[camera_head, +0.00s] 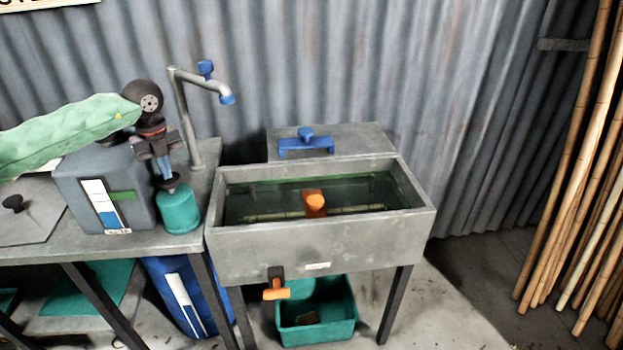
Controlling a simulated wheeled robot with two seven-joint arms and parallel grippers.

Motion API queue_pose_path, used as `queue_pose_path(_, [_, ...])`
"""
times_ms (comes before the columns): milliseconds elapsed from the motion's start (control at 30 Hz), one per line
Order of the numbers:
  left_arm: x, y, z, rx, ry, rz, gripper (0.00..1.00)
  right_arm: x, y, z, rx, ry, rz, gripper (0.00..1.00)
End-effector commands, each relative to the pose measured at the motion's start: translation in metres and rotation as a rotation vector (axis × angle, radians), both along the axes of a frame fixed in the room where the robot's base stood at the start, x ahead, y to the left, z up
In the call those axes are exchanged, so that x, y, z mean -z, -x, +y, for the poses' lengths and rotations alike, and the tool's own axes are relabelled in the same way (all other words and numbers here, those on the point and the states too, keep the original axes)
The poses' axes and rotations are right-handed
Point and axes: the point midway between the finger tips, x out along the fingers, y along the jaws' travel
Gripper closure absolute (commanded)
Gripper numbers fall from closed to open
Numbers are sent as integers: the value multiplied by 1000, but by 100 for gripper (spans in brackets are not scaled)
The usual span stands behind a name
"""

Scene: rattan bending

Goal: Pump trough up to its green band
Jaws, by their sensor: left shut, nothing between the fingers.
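The grey trough (320,243) stands at the centre and holds dark greenish water (260,195). A green line runs along its inside near the rim. An orange piece (315,203) stands in the water. A teal pump (180,209) with a dark top sits on the bench left of the trough. My left gripper (164,172) is shut and empty, pointing down just above the pump top; I cannot tell if they touch. My right gripper is out of view.
A curved tap (182,120) with blue parts stands behind the pump. A blue handle (306,143) lies on the ledge behind the trough. An orange drain valve (276,293) hangs above a teal bin (317,323). Rattan poles (590,180) lean at right.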

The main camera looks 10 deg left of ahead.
Motion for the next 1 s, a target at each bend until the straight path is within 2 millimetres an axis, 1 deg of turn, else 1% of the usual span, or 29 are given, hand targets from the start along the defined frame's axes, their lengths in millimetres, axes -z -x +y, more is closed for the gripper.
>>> queue_pose_path(33, [-6,0,0,1,1,1,100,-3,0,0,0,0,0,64])
queue_pose_path(400, [-42,0,-1,1,1,-1,100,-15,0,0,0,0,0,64])
queue_pose_path(500, [-49,0,-1,1,1,1,100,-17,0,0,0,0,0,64])
queue_pose_path(1000, [-51,0,0,0,0,0,100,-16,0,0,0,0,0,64])
